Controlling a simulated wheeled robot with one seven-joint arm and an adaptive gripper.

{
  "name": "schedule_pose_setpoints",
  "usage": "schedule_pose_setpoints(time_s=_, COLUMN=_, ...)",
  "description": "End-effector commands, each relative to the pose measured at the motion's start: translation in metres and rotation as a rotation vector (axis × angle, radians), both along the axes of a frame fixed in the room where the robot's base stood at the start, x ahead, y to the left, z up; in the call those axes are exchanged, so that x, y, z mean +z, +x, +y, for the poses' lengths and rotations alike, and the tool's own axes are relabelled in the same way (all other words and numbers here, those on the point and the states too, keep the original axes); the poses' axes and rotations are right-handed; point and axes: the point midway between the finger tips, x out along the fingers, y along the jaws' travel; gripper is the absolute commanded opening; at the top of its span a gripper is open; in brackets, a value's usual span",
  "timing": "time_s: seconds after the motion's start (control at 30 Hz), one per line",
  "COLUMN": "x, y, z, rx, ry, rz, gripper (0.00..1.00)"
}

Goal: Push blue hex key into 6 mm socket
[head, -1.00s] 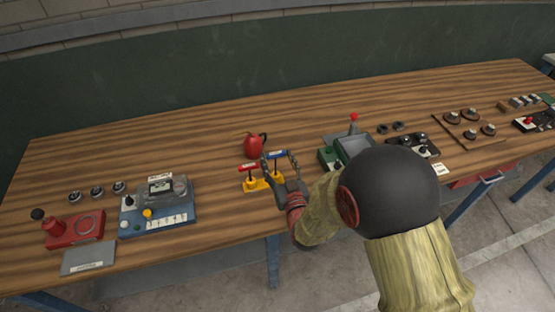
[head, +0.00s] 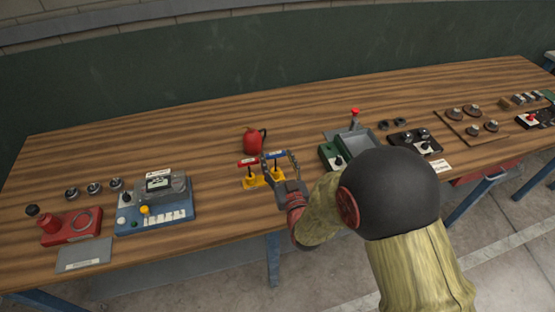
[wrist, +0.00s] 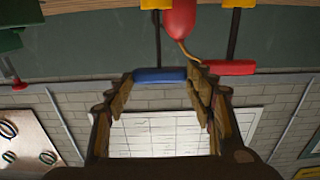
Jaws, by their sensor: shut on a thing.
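The blue hex key (head: 275,155) has a blue cross handle and a dark shaft running down to a yellow block. In the wrist view its handle (wrist: 160,75) lies between my fingertips, and its shaft meets a yellow block (wrist: 157,3) at the picture's edge. My gripper (head: 280,166) is shut on this handle; it also shows in the wrist view (wrist: 161,82). The red hex key (head: 248,162) stands beside it on the left, over another yellow block (head: 254,183). The socket opening is hidden, and I cannot read any size mark or tell the shaft's depth.
A red rounded object (head: 254,140) stands close behind the keys. A green device with a grey tray (head: 358,143) is to the right. A blue-grey device (head: 156,208) is to the left. Bare wood lies between it and the keys.

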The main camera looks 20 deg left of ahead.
Motion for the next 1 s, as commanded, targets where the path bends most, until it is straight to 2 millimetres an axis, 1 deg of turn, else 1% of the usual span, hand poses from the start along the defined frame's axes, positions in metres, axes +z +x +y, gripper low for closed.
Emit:
schedule_pose_setpoints(time_s=0.27, x=-0.0071, y=0.0001, z=0.0001, rx=0.0, ry=0.0, rz=0.0, gripper=0.28)
schedule_pose_setpoints(time_s=0.3, x=-0.0073, y=0.0001, z=0.0001, rx=0.0, ry=0.0, rz=0.0, gripper=0.54)
schedule_pose_setpoints(time_s=0.67, x=-0.0062, y=0.0001, z=0.0001, rx=0.0, ry=0.0, rz=0.0, gripper=0.75)
schedule_pose_setpoints(time_s=1.0, x=-0.0067, y=-0.0014, z=-0.0008, rx=0.0, ry=-0.001, rz=0.001, gripper=0.75)
